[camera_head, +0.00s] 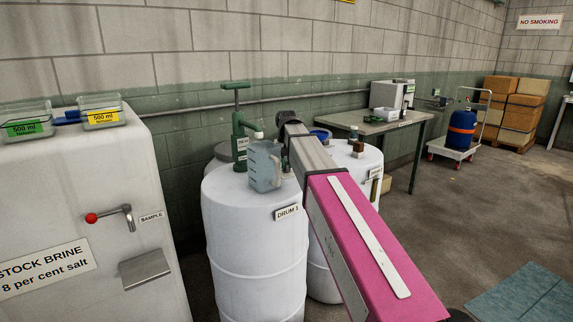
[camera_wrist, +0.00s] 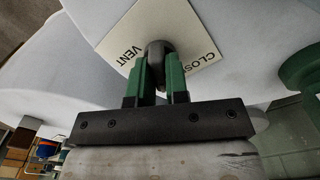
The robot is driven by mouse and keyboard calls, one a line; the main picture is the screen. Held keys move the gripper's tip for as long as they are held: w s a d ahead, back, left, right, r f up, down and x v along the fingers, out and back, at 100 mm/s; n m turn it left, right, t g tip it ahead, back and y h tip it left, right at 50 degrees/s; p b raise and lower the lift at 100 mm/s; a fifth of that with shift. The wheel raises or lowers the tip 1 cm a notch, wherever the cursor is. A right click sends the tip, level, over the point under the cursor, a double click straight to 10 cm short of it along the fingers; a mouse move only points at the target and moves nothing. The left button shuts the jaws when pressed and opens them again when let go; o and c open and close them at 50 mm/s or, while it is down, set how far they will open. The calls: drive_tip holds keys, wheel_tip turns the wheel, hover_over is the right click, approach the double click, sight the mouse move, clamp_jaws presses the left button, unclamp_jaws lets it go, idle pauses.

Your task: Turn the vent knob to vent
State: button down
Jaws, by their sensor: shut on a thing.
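The vent knob (camera_wrist: 158,49) is a small dark rounded knob in the wrist view. It stands in front of a pale plate (camera_wrist: 140,25) whose printed words read "VENT" on the left and, partly covered, "CLOS…" on the right. My gripper (camera_wrist: 158,78) has green fingers on a dark bar. The fingers are shut on the knob, one on each side. The knob's pointing direction cannot be made out. In the head view my arm reaches over the drums, and the knob and fingers are hidden there.
A white drum labelled "DRUM 1" (camera_head: 255,255) carries a green hand pump (camera_head: 240,125) and a grey-blue jug (camera_head: 264,165), close left of my arm. Another white drum (camera_head: 368,165) stands behind my arm. A stock brine tank (camera_head: 160,200) is at left. Open floor lies at right.

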drive_tip(key=c, duration=1.1)
unclamp_jaws()
drive_tip(key=shift+r, duration=0.1)
wheel_tip(320, 180, up, 11)
drive_tip(key=shift+f, duration=0.15)
